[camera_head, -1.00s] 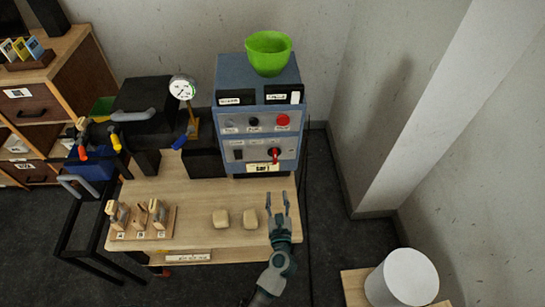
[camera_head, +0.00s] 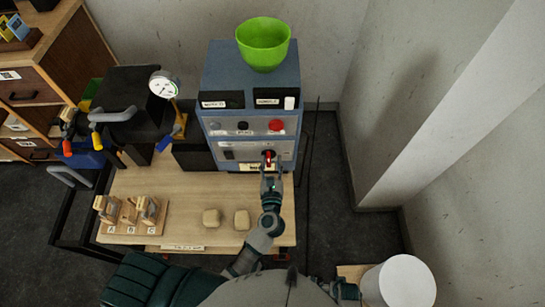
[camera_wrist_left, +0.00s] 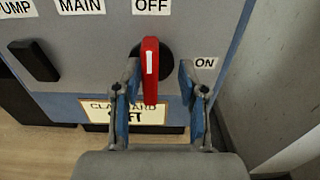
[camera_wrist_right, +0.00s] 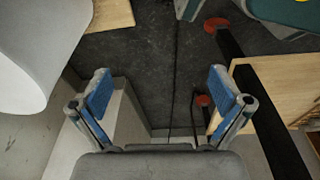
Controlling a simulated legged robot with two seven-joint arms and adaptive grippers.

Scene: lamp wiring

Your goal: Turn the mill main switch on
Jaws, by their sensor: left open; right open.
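The mill panel (camera_head: 245,128) is a blue-grey box on the table. Its red rotary switch handle (camera_wrist_left: 151,70) stands nearly upright below the OFF label in the left wrist view, with the ON label to its right. The switch (camera_head: 268,156) shows low on the panel in the head view. My right gripper (camera_wrist_right: 160,90) is open and empty, above the floor near the white cylinder.
A black switch (camera_wrist_left: 35,60) sits left of the red one. A green bowl (camera_head: 263,45) stands on top of the panel. Two beige blocks (camera_head: 241,220) and a wooden rack (camera_head: 133,215) lie on the table. A white cylinder (camera_head: 400,282) stands at lower right.

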